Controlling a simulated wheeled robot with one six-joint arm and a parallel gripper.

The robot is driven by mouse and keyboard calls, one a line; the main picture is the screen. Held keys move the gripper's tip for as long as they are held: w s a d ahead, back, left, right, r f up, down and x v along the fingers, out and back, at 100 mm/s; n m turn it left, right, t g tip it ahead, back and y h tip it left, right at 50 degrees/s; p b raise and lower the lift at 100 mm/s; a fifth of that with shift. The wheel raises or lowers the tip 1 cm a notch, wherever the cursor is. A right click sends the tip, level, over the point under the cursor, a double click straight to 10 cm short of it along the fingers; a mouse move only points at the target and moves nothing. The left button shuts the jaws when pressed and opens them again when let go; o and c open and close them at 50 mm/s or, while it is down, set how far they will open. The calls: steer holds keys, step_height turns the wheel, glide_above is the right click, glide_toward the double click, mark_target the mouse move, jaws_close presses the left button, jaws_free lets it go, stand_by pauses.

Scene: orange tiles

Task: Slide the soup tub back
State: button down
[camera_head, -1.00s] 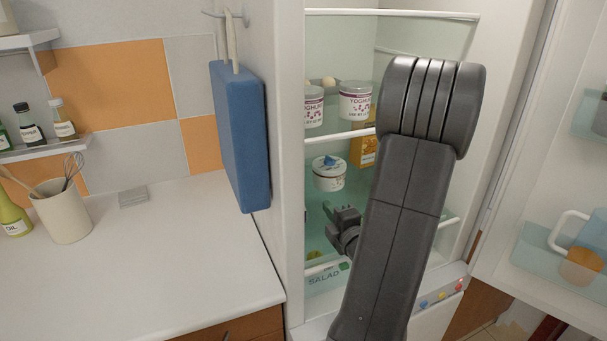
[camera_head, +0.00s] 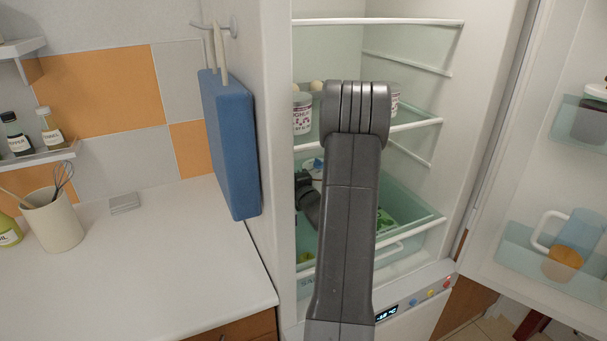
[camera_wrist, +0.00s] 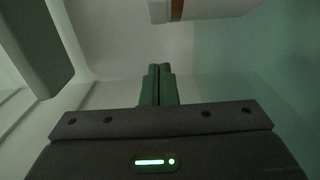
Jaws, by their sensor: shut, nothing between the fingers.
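The soup tub (camera_head: 318,175), white with a blue patch on top, is inside the open fridge below the yoghurt shelf. My arm and gripper hide most of it in the head view. My gripper (camera_head: 302,178) is inside the fridge, in front of and left of the tub in the picture. In the wrist view my gripper (camera_wrist: 160,70) has its fingers together and nothing between them. A pale rounded thing with a brown stripe (camera_wrist: 205,8) is at the top of the wrist view; I cannot tell whether it is the tub. I cannot tell if the gripper touches the tub.
A yoghurt pot (camera_head: 302,113) stands on the shelf (camera_head: 415,123) above; another is partly behind my arm. A clear salad drawer (camera_head: 410,236) lies below. The fridge side wall is close left of my gripper. The open door (camera_head: 520,190) is at right, the counter (camera_head: 150,270) at left.

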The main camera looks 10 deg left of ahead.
steer(key=shift+w+d+p, duration=0.25)
steer(key=shift+w+d, duration=0.05)
steer(key=shift+d, duration=0.65)
steer(key=shift+w+d+p, duration=0.25)
steer(key=shift+w+d, duration=0.05)
steer(key=shift+d, duration=0.6)
steer(key=shift+d, duration=0.1)
steer(key=d, duration=0.2)
steer(key=w+d, duration=0.1)
steer(key=d, duration=0.1)
steer(key=b+v, duration=0.2)
steer(key=v, duration=1.1)
steer(key=shift+s+d, duration=0.2)
steer(key=shift+s, duration=0.15)
